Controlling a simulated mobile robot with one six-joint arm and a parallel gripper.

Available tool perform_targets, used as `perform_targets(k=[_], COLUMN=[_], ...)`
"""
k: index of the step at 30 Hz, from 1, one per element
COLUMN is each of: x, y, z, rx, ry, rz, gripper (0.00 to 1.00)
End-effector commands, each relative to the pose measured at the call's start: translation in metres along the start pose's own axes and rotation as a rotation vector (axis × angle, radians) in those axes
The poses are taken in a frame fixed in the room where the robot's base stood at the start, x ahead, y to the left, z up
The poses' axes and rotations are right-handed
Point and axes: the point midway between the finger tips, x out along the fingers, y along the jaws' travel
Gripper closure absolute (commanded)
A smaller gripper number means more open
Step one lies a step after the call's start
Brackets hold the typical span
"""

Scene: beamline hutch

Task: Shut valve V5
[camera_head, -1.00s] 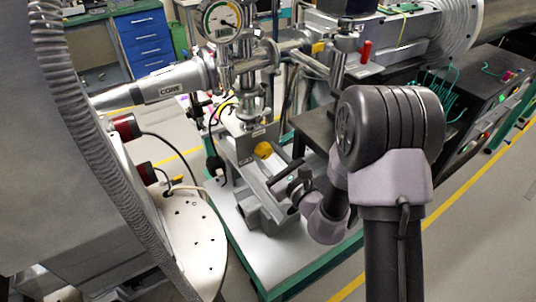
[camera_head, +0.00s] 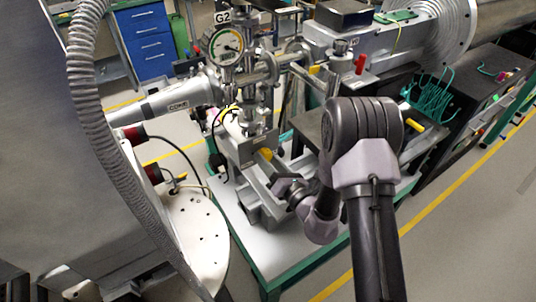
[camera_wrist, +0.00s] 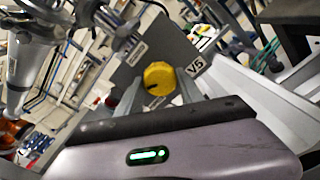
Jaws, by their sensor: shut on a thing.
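Valve V5's round yellow knob (camera_wrist: 159,78) is near the middle of the wrist view, with a dark mark on its face. In the head view the yellow knob (camera_head: 265,154) shows at the front of the grey metal assembly, partly hidden by my gripper (camera_head: 273,166). In the wrist view, the two grey fingers of my gripper (camera_wrist: 157,92) reach to either side of the knob and are shut on it. The exact finger contact is hard to see.
A round gauge (camera_head: 226,46) under a G2 label and vertical metal piping stand above the valve. A grey cone (camera_head: 180,101) and a corrugated hose (camera_head: 100,120) are at left. A dark bench with green cables (camera_head: 425,118) is at right.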

Motion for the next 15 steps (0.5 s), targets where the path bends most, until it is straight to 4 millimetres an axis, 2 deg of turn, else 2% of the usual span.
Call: perform_targets(k=[15], x=[-0.0004], y=[0.0023], z=[0.0022], rx=[0.486], ry=[0.002], rz=[-0.001], gripper=[0.97])
